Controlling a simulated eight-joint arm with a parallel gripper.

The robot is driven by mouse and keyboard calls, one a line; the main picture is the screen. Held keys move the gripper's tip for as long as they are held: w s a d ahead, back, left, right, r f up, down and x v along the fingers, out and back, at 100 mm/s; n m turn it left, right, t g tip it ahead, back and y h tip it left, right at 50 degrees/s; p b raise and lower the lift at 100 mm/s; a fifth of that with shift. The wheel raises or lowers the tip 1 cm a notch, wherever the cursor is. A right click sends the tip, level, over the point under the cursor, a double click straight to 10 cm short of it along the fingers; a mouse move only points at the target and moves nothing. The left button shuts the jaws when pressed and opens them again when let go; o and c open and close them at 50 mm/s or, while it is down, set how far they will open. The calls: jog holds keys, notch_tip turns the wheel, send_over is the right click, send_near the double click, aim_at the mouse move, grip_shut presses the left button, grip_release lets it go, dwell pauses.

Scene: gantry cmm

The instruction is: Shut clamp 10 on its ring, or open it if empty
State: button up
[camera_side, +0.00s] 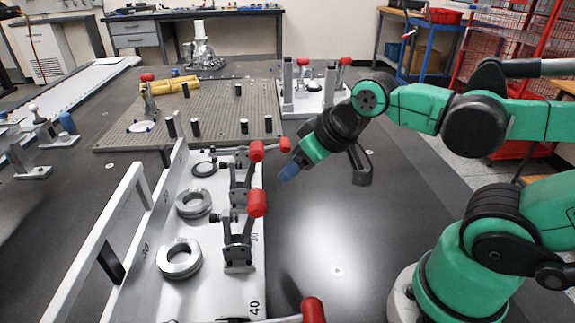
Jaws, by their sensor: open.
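My gripper (288,172) has blue fingertips and is open. It points down-left, just right of the far end of the white fixture plate (218,290). The farthest clamp (243,155) in the row appears to be clamp 10; its number is not readable. Its red-tipped handle (284,145) lies nearly level, pointing right, close above the fingertips, with no clear contact. Left of this clamp is a thin dark round piece (204,169); I cannot tell whether it is a ring or an empty seat. The clamp's pressing end is too small to judge.
Two nearer clamps (239,190) (238,250) have upright red handles, beside grey rings (193,204) (180,259). Another red handle (313,310) is cut off at the bottom. A white rail (120,210) borders the plate. A pegged board (215,112) lies behind.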

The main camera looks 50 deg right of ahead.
jog(key=shift+o, duration=0.2)
jog(key=o, duration=0.3)
jog(key=shift+o, duration=0.9)
jog(key=w+d+r+n+g, duration=0.2)
jog(key=w+d+r, duration=0.1)
jog(key=w, duration=0.2)
jog(key=shift+d+n+h, duration=0.15)
jog(key=shift+n+h, duration=0.15)
jog(key=n+g, duration=0.5)
jog(key=n, duration=0.1)
send_over(285, 140)
jog(key=f, duration=0.3)
jog(key=shift+s+a+f, duration=0.15)
jog(key=shift+a+f, duration=0.25)
jog(key=shift+d+f, duration=0.4)
jog(key=shift+f, duration=2.8)
grip_shut()
